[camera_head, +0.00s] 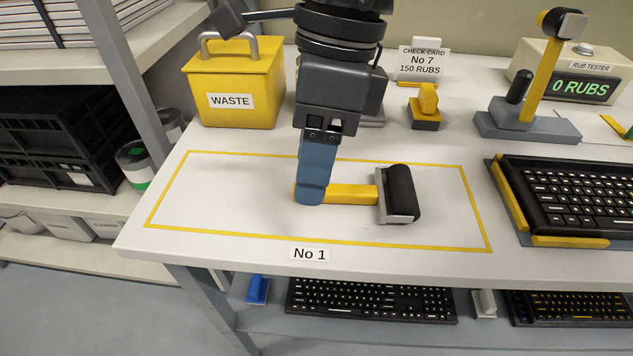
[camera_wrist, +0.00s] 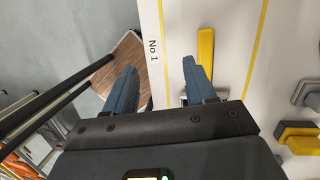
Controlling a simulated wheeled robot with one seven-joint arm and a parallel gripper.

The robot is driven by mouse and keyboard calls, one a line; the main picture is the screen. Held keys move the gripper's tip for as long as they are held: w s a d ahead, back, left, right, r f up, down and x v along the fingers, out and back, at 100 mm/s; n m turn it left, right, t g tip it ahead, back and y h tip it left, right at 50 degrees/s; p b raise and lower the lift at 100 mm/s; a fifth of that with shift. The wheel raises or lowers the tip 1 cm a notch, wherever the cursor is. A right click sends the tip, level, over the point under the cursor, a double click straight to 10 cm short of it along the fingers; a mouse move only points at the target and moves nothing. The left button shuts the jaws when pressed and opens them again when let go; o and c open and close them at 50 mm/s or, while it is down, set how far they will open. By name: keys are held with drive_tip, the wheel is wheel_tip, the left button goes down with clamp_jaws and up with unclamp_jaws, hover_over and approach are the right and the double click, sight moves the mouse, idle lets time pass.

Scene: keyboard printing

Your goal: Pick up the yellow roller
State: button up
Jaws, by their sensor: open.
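The yellow roller lies on the white table inside the yellow outline. Its black cylinder in a light frame (camera_head: 400,193) is at the right, and its yellow handle (camera_head: 350,194) points left. My gripper (camera_head: 310,198) points down over the left end of the handle and hides part of it. In the wrist view my gripper (camera_wrist: 158,65) is open, with two blue fingers apart and nothing between them. The yellow handle (camera_wrist: 206,58) shows behind and just right of the right finger there. The cylinder is out of sight in that view. I cannot tell the fingertips' height above the table.
A yellow waste bin (camera_head: 238,85) stands behind left. A yellow-and-black block (camera_head: 427,105) and the rub tester (camera_head: 567,72) stand behind right. A keyboard (camera_head: 580,195) lies at the right. The outlined area left of my gripper is clear; the table's front edge is close.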

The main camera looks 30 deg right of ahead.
sight(354, 189)
drive_tip(key=d+h, duration=0.1)
drive_tip(key=d, duration=0.1)
drive_tip(key=w+d+f, duration=0.1)
drive_tip(key=d, duration=0.2)
drive_tip(key=d+h, duration=0.1)
drive_tip(key=d, duration=0.1)
drive_tip(key=shift+w+d+f+h, duration=0.15)
drive_tip(key=shift+d+h, duration=0.15)
drive_tip(key=shift+d+f, duration=0.1)
drive_tip(key=shift+f, duration=0.25)
drive_tip(key=f, duration=0.6)
drive_tip(key=shift+w+a+f, duration=0.1)
drive_tip(key=shift+a+f, duration=0.1)
drive_tip(key=shift+f, duration=0.15)
clamp_jaws()
